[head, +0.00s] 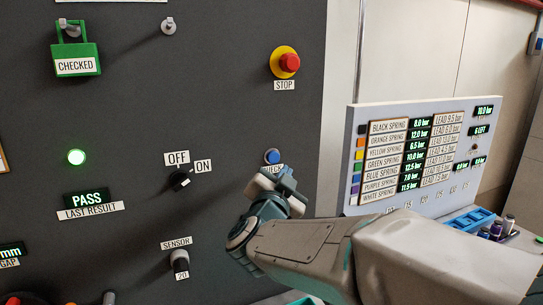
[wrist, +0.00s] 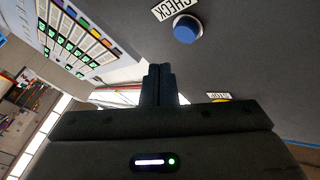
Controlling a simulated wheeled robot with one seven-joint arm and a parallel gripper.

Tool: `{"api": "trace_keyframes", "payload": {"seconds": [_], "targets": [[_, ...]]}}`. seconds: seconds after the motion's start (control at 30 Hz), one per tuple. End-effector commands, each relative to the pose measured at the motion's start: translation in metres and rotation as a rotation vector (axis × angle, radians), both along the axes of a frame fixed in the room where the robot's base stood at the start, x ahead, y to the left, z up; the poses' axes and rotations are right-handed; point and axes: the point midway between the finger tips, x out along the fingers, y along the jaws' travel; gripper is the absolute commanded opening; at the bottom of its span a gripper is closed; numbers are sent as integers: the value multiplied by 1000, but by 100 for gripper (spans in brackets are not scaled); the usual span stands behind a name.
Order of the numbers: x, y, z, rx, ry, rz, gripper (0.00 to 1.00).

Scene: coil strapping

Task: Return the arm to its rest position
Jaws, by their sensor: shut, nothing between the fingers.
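My arm reaches in from the lower right in the head view, and my gripper (head: 280,180) is close to the dark panel (head: 230,100). In the wrist view my gripper (wrist: 159,70) shows its two fingers pressed together, with nothing between them. The blue CHECK button (head: 272,156) is just above and left of the fingertips in the head view. It also shows in the wrist view (wrist: 187,28), beyond the fingertips and to the right, apart from them. My gripper partly covers the button's label in the head view.
A red STOP button (head: 289,62), an OFF/ON knob (head: 181,180), a sensor knob (head: 180,259) and a green CHECKED tag (head: 76,50) stick out from the panel. The green lamp (head: 76,157) is lit above a PASS display (head: 86,200). A spring board (head: 420,150) and blue tray (head: 468,222) stand at right.

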Motion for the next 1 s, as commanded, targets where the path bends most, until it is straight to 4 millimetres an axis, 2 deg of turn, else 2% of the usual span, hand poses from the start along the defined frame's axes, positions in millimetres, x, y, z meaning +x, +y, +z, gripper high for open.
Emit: {"api": "trace_keyframes", "payload": {"seconds": [0.27, 0.47, 0.77, 1.0], "targets": [[-5, 5, -22, -78, 167, 266, 0], [-26, 3, -52, -154, 337, 421, 0], [-83, -21, -113, -271, 667, 574, 0], [-148, -59, -162, -342, 985, 617, 0]]}}
